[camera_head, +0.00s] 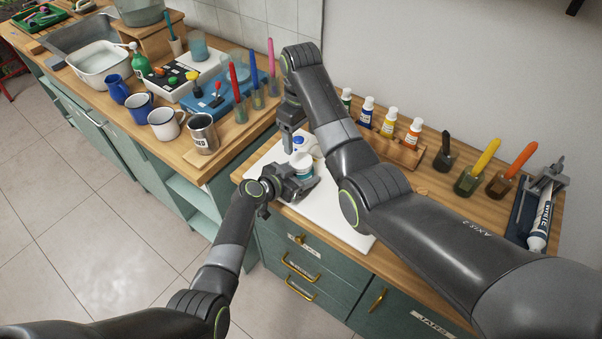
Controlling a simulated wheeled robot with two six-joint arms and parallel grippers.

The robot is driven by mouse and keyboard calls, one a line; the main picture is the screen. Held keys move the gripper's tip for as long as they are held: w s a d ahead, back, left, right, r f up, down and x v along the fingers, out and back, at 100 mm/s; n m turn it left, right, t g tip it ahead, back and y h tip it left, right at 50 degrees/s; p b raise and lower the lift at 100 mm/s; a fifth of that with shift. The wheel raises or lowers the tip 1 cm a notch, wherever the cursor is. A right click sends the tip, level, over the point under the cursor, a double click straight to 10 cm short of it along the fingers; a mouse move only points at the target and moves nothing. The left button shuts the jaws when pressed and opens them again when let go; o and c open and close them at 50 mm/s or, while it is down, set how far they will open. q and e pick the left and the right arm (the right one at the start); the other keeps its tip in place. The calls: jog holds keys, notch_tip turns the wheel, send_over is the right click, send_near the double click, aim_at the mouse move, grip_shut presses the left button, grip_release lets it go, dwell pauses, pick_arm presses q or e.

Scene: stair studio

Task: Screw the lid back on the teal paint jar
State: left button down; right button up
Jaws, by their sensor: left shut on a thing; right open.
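The teal paint jar (303,172) stands on the white mat on the right counter, with a pale top showing. My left gripper (299,181) reaches in from the lower left and is shut on the jar. My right gripper (289,143) points down just behind and above the jar, open. A small white and blue thing (299,141) shows right beside the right fingers; I cannot tell whether it is the lid. Whether a lid sits on the jar is too small to tell.
The white mat (343,231) is clear toward the front. Paint bottles (389,122) stand in a wooden rack behind my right arm. Jars with brushes (468,181) and a white paint tube (541,221) are at right. Mugs (166,123) line the left counter.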

aim_at(301, 160)
jog(key=n, duration=1.7)
jog(key=shift+n, duration=0.3)
jog(key=n, duration=0.5)
jog(key=shift+n, duration=0.4)
jog(key=shift+f, duration=4)
